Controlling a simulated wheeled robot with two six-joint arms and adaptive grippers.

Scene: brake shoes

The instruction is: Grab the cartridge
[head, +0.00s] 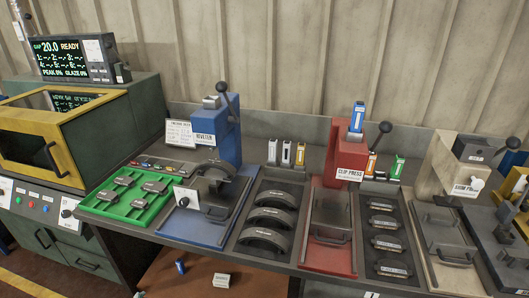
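Several small upright cartridge-like blocks stand on the bench. A blue and white one (357,117) sits upright in the top of the red clip press (338,190). An orange and white one (371,163) and a green and white one (397,167) stand just right of that press. A white one (272,152), a yellow-marked one (286,154) and another pale one (300,155) stand in a row between the blue press and the red press. The frame does not show which block is the cartridge meant. I see neither of my grippers.
The blue press (227,135) with a lever stands left of centre. A green tray (103,211) holds several pads. Dark trays hold curved shoes (268,217) and flat pads (386,243). A yellow-fronted oven (40,140) is at left. A small blue item (180,266) lies below the bench.

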